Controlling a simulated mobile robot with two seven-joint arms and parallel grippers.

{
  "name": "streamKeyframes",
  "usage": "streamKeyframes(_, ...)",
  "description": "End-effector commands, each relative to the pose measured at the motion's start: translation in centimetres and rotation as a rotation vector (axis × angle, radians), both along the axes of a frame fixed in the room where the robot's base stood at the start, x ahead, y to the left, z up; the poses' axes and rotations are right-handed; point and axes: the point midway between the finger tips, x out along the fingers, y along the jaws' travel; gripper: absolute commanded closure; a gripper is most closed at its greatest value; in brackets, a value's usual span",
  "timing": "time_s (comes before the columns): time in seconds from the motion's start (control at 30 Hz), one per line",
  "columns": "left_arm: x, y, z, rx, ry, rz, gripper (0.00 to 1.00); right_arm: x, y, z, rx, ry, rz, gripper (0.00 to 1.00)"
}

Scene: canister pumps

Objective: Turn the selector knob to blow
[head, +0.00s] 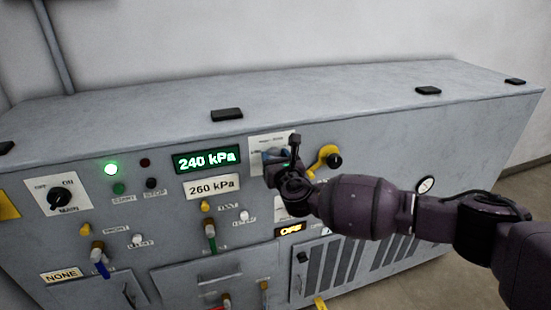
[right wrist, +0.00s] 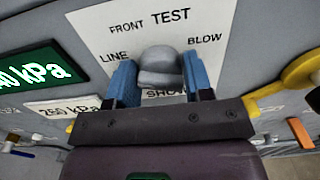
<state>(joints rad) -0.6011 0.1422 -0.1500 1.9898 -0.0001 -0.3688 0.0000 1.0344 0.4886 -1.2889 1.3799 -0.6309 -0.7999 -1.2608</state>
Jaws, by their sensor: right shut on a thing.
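The selector knob (right wrist: 160,62) is a rounded grey knob on a white label plate (right wrist: 90,22). The plate reads FRONT TEST at the top, LINE on the left and BLOW on the right; lettering below the knob is partly covered. My right gripper (right wrist: 159,80) has its two blue fingers on either side of the knob and is shut on it. I cannot tell which mark the knob points at. In the head view my right gripper (head: 275,157) is at the white plate (head: 257,141) and hides most of the knob. My left gripper is not in view.
A yellow handle (head: 327,154) with a dark hub sits just right of my gripper. The MAIN switch (head: 60,198) and several coloured valves are on the left. The cabinet top is mostly clear.

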Motion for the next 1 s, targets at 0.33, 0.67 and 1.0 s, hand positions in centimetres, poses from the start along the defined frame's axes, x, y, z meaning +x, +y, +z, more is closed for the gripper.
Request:
streamKeyframes(0.33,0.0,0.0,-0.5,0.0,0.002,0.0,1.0,0.0,-0.1,-0.3,0.113,0.04,-0.002,0.77)
streamKeyframes(0.67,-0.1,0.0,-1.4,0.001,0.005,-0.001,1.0,0.0,-0.2,-0.4,0.385,0.128,-0.002,0.77)
streamKeyframes(1.0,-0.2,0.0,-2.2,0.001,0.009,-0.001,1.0,0.0,-0.3,-0.4,0.693,0.229,-0.003,0.77)
